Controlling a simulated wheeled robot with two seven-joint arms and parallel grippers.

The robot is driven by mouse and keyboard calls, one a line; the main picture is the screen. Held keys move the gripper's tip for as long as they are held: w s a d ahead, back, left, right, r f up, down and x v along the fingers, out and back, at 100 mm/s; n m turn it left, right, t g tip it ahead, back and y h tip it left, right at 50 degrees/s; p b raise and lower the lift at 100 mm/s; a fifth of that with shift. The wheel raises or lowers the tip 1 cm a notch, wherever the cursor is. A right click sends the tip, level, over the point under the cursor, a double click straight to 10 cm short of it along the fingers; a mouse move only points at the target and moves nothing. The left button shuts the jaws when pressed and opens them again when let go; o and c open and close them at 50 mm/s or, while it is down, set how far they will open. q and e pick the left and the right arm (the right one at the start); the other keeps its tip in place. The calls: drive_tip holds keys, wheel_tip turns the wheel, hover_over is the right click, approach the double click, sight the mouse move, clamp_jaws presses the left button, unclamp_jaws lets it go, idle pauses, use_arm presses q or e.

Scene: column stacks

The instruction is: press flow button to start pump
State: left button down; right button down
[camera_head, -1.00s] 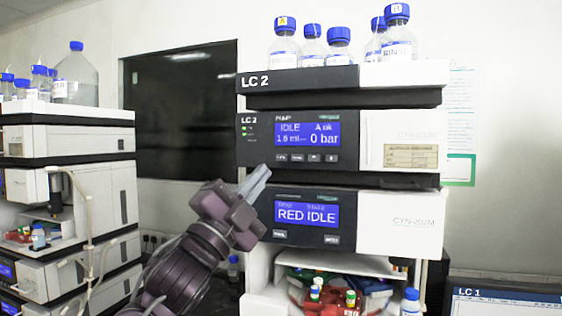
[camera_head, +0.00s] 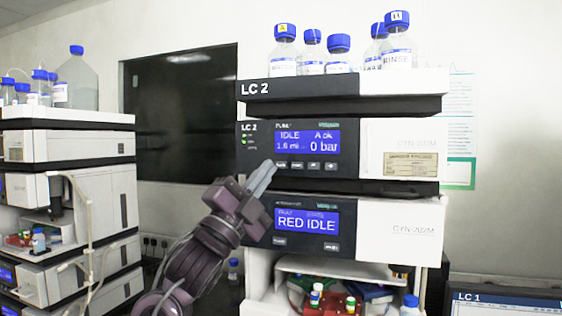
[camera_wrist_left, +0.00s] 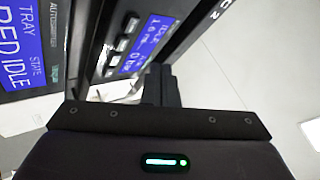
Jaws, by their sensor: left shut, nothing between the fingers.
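The pump module of the LC 2 stack has a dark front panel (camera_head: 258,150) with a blue screen (camera_head: 308,139) reading IDLE and 0 bar. A row of small buttons (camera_head: 314,166) sits under that screen; their labels are too small to read, so I cannot tell which is flow. The row also shows in the left wrist view (camera_wrist_left: 121,46). My left gripper (camera_head: 268,166) is shut and empty, its tips just left of the leftmost button. I cannot tell whether they touch the panel. In the left wrist view the fingers (camera_wrist_left: 161,86) point toward the panel.
Below is an autosampler module (camera_head: 306,222) reading RED IDLE. Blue-capped bottles (camera_head: 339,56) stand on top of the stack. Another stack (camera_head: 70,190) stands at the left and a monitor (camera_head: 506,300) at the lower right. A gap of free room lies left of the LC 2 stack.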

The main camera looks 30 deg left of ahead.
sight(286, 155)
use_arm(q)
drive_tip(key=shift+y, duration=0.3)
drive_tip(key=w, duration=0.2)
drive_tip(key=w+a, duration=0.1)
drive_tip(key=w, duration=0.1)
idle(0.3)
idle(1.2)
drive_tip(key=shift+w, duration=0.4)
drive_tip(key=shift+w+a+p, duration=0.2)
drive_tip(key=shift+w+p, duration=0.1)
drive_tip(key=shift+w, duration=0.05)
idle(0.9)
idle(0.3)
drive_tip(key=shift+s+d+b, duration=0.2)
drive_tip(key=shift+s+b, duration=0.2)
drive_tip(key=shift+s, duration=0.4)
